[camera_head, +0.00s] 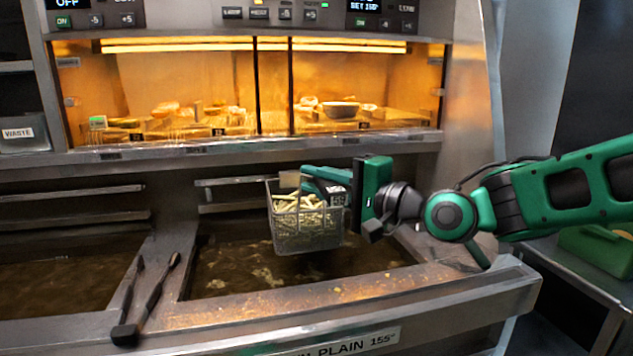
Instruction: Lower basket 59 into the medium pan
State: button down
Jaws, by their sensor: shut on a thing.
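A wire basket (305,232) filled with pale cut fries hangs in the air over the right oil pan (225,262). A dark tag with small pale marks sits at its upper right; I cannot read it surely. My gripper (313,181), green and black, comes in from the right and is shut on the basket's upper part near the handle. The basket looks roughly upright, and its base looks close to the oil; I cannot tell whether it touches. The pan holds brown oil with pale foam. A front label reads "PLAIN 155°".
Another oil pan (60,285) lies to the left, past a metal divider. Black tongs (145,300) rest on that divider. A lit warming cabinet (250,95) with food stands behind. The pan's metal front rim (300,305) has crumbs. A green case (597,250) is at the right.

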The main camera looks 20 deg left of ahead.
dwell(0.3)
jog(key=shift+f, duration=11.2)
jog(key=c, duration=1.5)
grip_release()
jog(key=shift+c, duration=0.2)
jog(key=shift+f, duration=0.1)
